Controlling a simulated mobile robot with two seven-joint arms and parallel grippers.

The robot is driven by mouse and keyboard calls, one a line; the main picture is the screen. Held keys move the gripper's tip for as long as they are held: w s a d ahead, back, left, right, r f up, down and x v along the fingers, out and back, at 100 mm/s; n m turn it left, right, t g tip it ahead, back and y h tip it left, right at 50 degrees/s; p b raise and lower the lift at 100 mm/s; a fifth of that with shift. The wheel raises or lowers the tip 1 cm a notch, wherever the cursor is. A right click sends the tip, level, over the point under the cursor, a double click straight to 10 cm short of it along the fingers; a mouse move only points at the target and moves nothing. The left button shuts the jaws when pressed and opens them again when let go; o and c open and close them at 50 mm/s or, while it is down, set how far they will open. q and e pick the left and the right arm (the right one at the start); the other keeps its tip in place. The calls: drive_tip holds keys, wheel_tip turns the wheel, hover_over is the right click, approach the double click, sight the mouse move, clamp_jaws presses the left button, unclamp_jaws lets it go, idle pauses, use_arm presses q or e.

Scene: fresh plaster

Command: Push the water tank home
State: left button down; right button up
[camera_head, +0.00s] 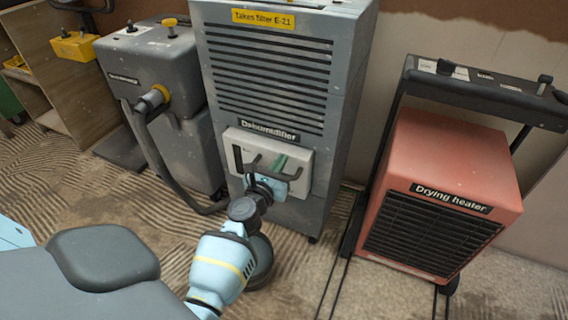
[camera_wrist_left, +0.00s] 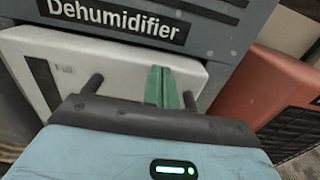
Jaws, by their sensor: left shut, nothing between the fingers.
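The water tank (camera_head: 238,146) is the pale, box-shaped piece low in the front of the grey dehumidifier (camera_head: 268,60). Its front stands out from the casing. It has a dark upright window strip and a dark handle. The tank (camera_wrist_left: 60,50) also fills the upper part of the left wrist view. My left gripper (camera_head: 280,163) is at the tank's front, at the handle. Its green fingers (camera_wrist_left: 160,86) are shut together with nothing between them, pointing at the tank face. Whether they touch it I cannot tell. My palm hides the tank's lower part. My right gripper is not in view.
A red drying heater (camera_head: 450,165) with a dark frame stands on the right. A grey machine (camera_head: 160,60) with a black hose (camera_head: 165,165) stands to the left. A wooden shelf (camera_head: 60,85) is at the far left. Patterned floor (camera_head: 310,270) is clear in front.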

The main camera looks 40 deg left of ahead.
sight(286, 152)
use_arm(q)
drive_tip(key=b+x, duration=0.1)
drive_tip(key=x, duration=0.2)
drive_tip(key=shift+w+a, duration=0.1)
drive_tip(key=shift+w, duration=0.3)
drive_tip(key=shift+w+r, duration=0.1)
drive_tip(key=shift+r, duration=0.05)
drive_tip(key=shift+a+r, duration=0.1)
drive_tip(key=shift+r, duration=0.1)
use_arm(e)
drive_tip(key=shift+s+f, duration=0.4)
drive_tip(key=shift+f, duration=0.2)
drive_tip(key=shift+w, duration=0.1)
